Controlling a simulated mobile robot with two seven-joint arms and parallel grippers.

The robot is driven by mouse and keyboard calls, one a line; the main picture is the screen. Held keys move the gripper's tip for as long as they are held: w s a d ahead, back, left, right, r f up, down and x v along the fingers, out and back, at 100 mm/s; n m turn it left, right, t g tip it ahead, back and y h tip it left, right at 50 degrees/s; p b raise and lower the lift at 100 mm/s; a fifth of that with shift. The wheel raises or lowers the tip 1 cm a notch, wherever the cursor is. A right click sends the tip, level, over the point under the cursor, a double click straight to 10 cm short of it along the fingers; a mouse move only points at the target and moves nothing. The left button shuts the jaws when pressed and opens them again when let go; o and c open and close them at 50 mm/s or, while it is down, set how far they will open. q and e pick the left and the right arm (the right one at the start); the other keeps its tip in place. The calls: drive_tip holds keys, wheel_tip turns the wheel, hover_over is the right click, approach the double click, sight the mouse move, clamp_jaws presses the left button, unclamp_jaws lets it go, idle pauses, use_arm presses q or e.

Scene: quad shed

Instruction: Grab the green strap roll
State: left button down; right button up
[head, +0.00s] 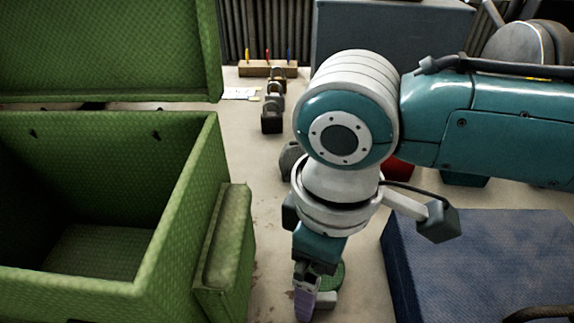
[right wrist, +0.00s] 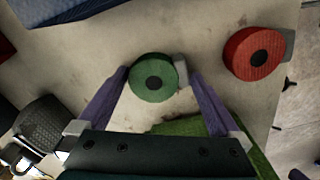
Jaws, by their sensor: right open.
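The green strap roll (right wrist: 140,70) lies flat on the pale floor, with a dark centre hole and a light grey piece (right wrist: 182,66) at its edge. In the head view the roll (head: 336,275) is mostly hidden behind my right gripper (head: 308,296). My right gripper (right wrist: 158,77) is open and points down over the roll. In the right wrist view its two purple fingers appear on either side of the roll; I cannot tell whether they touch it. My left gripper is not in view.
A red roll (right wrist: 240,48) lies to the right in the wrist view. In the head view an open green box (head: 195,190) stands left, a blue block (head: 490,255) right, and padlocks (head: 271,118) with a wooden tool holder (head: 262,70) behind. Floor around the roll is mostly clear.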

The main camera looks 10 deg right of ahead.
drive_tip(key=shift+c, duration=0.2)
drive_tip(key=c, duration=1)
drive_tip(key=shift+r, duration=0.15)
drive_tip(key=shift+c, duration=0.2)
